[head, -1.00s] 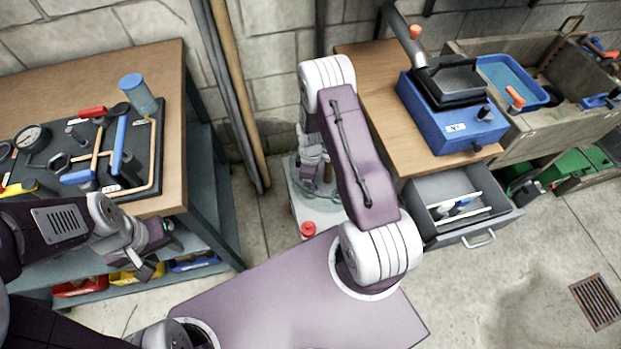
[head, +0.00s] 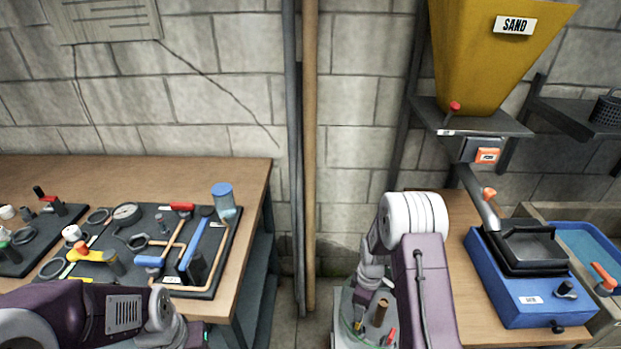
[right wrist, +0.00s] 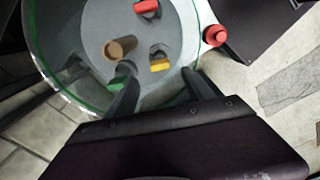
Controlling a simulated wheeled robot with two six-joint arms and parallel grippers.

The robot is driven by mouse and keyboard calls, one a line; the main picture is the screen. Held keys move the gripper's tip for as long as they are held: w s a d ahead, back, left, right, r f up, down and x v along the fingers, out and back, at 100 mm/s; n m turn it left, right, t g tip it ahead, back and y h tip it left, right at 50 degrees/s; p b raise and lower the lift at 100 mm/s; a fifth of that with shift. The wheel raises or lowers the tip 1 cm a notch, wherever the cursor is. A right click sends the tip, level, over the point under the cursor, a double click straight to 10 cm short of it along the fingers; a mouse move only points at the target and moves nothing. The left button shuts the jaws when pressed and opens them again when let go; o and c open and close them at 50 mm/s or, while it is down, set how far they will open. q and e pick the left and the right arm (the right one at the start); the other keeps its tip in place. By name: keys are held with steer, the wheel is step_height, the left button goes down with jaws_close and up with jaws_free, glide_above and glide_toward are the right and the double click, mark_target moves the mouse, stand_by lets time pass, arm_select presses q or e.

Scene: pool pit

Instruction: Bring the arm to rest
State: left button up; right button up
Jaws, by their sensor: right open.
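My right arm (head: 423,275) is raised and bent, with its wrist pointing down over a grey stand in the head view. In the right wrist view my right gripper (right wrist: 162,82) is open, its two dark fingers apart over a round, clear-walled container (right wrist: 60,88). My left arm (head: 95,312) lies low across the front of the left bench. Its gripper (head: 195,335) is cut off by the bottom edge, and its jaws cannot be made out.
The container holds a brown cork-like piece (right wrist: 120,47) and red, yellow and green pieces. A red knob (right wrist: 215,35) is beside it. Left, a bench (head: 150,170) carries a tool board (head: 190,286). Right are a blue machine (head: 520,290) and yellow sand hopper (head: 495,55).

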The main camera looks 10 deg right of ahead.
steer(key=w+a+r+t+p, duration=0.1)
steer(key=a+r+p, duration=0.15)
steer(key=r, duration=0.65)
steer(key=w+a+r+t+p, duration=0.1)
steer(key=a+r+p, duration=0.15)
steer(key=r, duration=0.65)
steer(key=s+a+r+m+p, duration=0.2)
steer(key=s+r+p, duration=0.1)
steer(key=s+r, duration=0.35)
steer(key=s+f+m, duration=0.1)
steer(key=s+m, duration=0.7)
steer(key=shift+s+a+m+g, duration=0.15)
steer(key=shift+a+m+g, duration=0.15)
steer(key=shift+g, duration=0.1)
